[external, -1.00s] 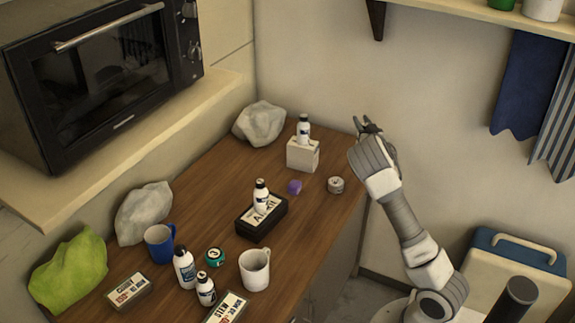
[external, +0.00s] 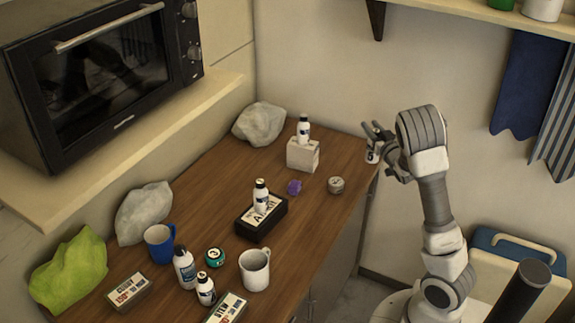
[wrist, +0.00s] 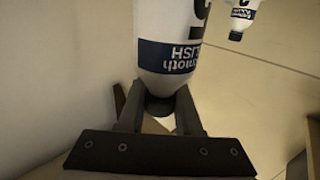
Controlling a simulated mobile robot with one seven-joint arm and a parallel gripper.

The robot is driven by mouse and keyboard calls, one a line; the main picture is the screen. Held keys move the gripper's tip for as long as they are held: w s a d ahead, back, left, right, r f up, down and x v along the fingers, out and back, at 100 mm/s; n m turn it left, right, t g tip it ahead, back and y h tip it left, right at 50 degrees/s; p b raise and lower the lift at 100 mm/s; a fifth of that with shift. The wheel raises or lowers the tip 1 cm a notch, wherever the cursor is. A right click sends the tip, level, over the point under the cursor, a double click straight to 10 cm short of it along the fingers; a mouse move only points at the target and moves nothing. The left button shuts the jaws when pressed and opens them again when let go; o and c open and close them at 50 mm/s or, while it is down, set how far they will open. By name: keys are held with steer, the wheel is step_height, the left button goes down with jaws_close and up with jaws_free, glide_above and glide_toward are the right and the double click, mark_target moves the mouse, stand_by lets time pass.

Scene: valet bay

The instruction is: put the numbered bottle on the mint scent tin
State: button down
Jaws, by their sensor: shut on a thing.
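My gripper (external: 376,146) is shut on a white bottle with a dark blue label band (wrist: 168,55), just off the counter's far right corner. In the wrist view black marks like a number show on it; its lower end in the picture sits between the fingers (wrist: 160,105). It shows small in the external view (external: 372,157). Two round tins stand on the counter: a teal one marked with a number (external: 214,257) and a grey one (external: 336,185). I cannot read which is mint. My gripper is above and right of the grey tin.
White bottles stand on a white block (external: 303,158), on a black box (external: 262,231) and at the front (external: 184,270). A purple piece (external: 294,187), a blue mug (external: 159,245) and a white mug (external: 254,270) are nearby. Bare wood lies around the grey tin.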

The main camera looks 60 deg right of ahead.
steer(key=w+a+f, duration=0.3)
steer(key=w+f, duration=0.7)
steer(key=shift+w+a+f, duration=0.15)
steer(key=shift+f, duration=0.15)
steer(key=shift+f+b, duration=0.2)
steer(key=shift+b, duration=0.1)
steer(key=c, duration=0.6)
jaws_free()
steer(key=shift+r, duration=0.15)
